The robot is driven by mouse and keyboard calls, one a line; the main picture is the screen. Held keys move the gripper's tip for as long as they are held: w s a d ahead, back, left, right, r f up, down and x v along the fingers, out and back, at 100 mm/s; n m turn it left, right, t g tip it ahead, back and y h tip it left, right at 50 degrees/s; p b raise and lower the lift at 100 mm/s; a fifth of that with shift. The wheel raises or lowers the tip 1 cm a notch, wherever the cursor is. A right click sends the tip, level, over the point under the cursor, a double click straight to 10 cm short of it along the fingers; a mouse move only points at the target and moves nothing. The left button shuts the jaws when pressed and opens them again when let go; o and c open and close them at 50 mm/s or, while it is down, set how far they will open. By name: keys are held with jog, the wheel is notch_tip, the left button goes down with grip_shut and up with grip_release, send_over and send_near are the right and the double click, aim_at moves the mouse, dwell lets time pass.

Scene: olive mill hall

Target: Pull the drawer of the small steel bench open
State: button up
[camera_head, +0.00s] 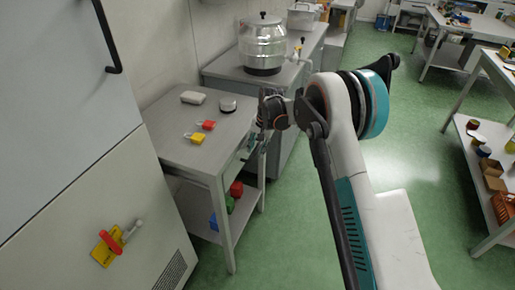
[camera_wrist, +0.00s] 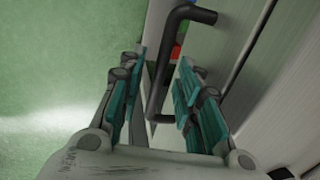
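The small steel bench (camera_head: 172,145) stands left of centre in the head view, with a flat grey top and a lower shelf. Its drawer front (camera_wrist: 218,42) shows as a pale panel in the wrist view, with a dark bent bar handle (camera_wrist: 161,62) on it. My gripper (camera_wrist: 163,72) is open, with its teal-padded fingers on either side of the handle; I see gaps between pads and bar. In the head view my gripper (camera_head: 253,142) is at the bench's right side, small and partly hidden by my wrist. How far the drawer stands out is not clear.
On the bench top are a red padlock (camera_head: 207,125), a yellow padlock (camera_head: 196,138), a pale block (camera_head: 193,97) and a small round tin (camera_head: 228,103). Behind stands a counter with a steel vessel (camera_head: 262,45). Green floor (camera_head: 310,235) is free in front.

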grip_shut()
jog(key=shift+d, duration=0.1)
jog(key=s+d, duration=0.3)
jog(key=d, duration=0.6)
jog(key=s+d, duration=0.4)
jog(key=d, duration=0.6)
jog(key=s+d, duration=0.3)
jog(key=d, duration=0.7)
jog(key=shift+s, duration=0.35)
jog(key=shift+d, duration=0.1)
grip_release()
notch_tip(320, 180, up, 12)
jog(key=d, duration=0.2)
jog(key=shift+s, duration=0.35)
